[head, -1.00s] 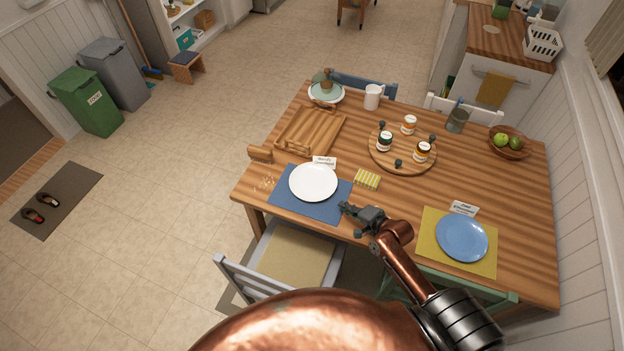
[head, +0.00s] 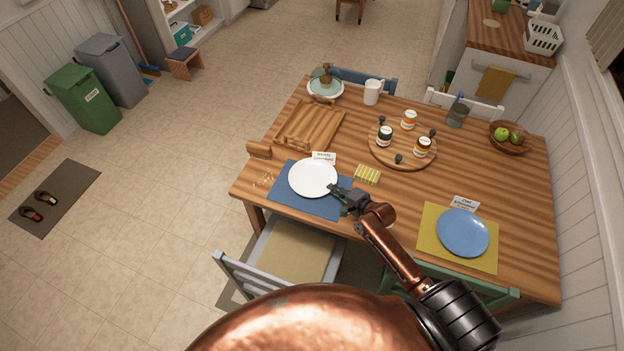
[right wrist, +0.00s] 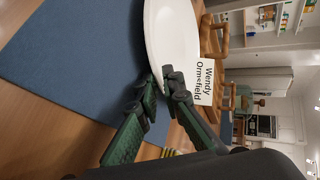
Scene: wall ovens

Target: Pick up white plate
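The white plate (head: 311,177) lies flat on the blue placemat (head: 290,200) at the table's near left side. My right gripper (head: 335,190) is at the plate's lower right edge. In the right wrist view the two green-and-black fingers of the right gripper (right wrist: 164,92) stand apart, with the rim of the white plate (right wrist: 172,40) between or just ahead of the tips. I cannot tell whether either finger touches it. My left gripper is not in view.
A name card (head: 323,158) stands behind the plate, and a yellow striped item (head: 367,175) lies to its right. A wooden tray (head: 310,125) and a round board with jars (head: 403,160) are farther back. A blue plate (head: 462,232) lies on a yellow mat at right.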

